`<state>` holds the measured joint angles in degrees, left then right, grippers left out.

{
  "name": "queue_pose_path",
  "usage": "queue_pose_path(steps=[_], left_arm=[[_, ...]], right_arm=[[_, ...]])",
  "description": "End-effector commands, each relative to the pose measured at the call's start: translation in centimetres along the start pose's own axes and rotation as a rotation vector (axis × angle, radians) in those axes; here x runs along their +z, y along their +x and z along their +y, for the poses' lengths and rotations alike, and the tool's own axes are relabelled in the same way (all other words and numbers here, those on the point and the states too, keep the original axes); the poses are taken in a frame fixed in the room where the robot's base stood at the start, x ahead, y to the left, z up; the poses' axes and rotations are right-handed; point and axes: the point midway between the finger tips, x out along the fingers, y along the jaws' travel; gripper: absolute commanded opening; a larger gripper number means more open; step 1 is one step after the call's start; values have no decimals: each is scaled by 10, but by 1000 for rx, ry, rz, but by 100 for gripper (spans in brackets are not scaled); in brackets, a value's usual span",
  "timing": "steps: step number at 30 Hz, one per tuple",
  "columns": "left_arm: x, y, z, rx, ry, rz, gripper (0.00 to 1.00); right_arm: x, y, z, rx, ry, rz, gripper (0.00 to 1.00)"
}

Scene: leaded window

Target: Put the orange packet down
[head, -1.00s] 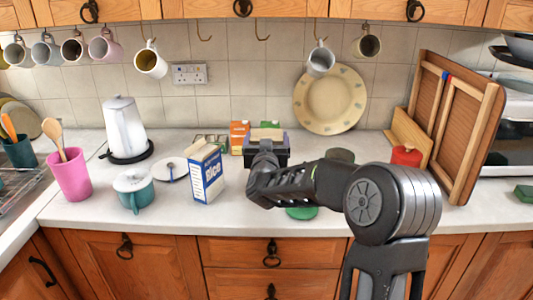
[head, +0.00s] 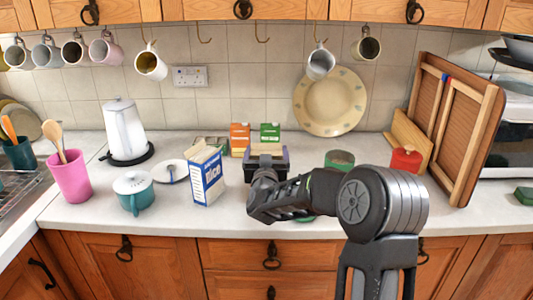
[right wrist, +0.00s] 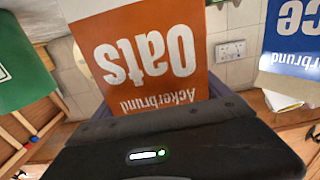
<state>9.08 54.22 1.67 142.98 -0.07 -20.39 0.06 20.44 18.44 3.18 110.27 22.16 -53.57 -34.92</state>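My right gripper (head: 266,160) reaches over the middle of the counter, pointing toward the wall. The orange packet (right wrist: 150,55) fills the middle of the right wrist view, its "Oats" lettering upside down. A dark finger shows on each side of it, so the gripper looks shut on it. In the head view only a pale tan top (head: 268,149) shows between the fingers. The gripper hides its lower part, so I cannot tell whether it touches the counter. My left gripper is out of view.
Another orange packet (head: 240,139) and a green packet (head: 270,133) stand just behind. A blue-and-white Rice box (head: 206,178) stands to the left, a green container (head: 340,158) and red pot (head: 405,160) to the right. The front counter strip is mostly clear.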

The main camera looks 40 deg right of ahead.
Motion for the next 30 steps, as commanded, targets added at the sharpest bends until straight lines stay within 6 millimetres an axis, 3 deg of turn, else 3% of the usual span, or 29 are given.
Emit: queue_pose_path(steps=[5, 16, 20, 30], left_arm=[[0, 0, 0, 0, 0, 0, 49], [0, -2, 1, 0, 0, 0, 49], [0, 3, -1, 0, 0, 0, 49], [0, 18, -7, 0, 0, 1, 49]], right_arm=[[0, 0, 0, 0, 0, 0, 100], [-3, -3, 0, -1, 0, 0, 100], [-2, -19, -1, -2, 0, 1, 100], [-2, -88, -1, -3, 0, 2, 100]])
